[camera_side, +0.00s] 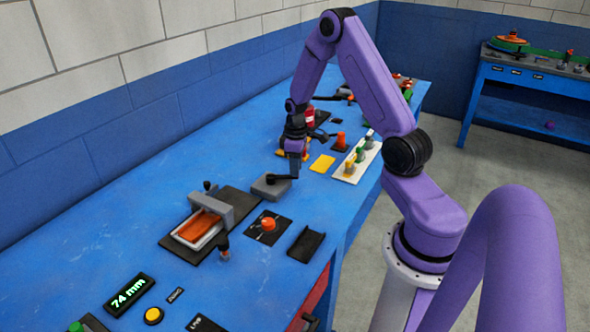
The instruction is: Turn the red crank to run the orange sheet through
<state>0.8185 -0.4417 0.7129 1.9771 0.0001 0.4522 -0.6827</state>
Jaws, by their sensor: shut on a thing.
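My gripper (294,174) points down at the free end of a black crank arm (281,178). This arm lies across a low grey block (266,188) on the blue bench. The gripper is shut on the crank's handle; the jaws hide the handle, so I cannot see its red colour. An orange sheet (198,226) lies in a white-rimmed tray on a black base plate, left of and nearer than the block. A grey housing stands over the far right end of the tray, close to the sheet.
An orange knob (268,225) on a black plate and a black open holder (306,244) stand nearer the bench's front edge. A white strip with coloured knobs (358,160) and a yellow square (322,162) lie right of my gripper. A display (130,294) reads 74 mm.

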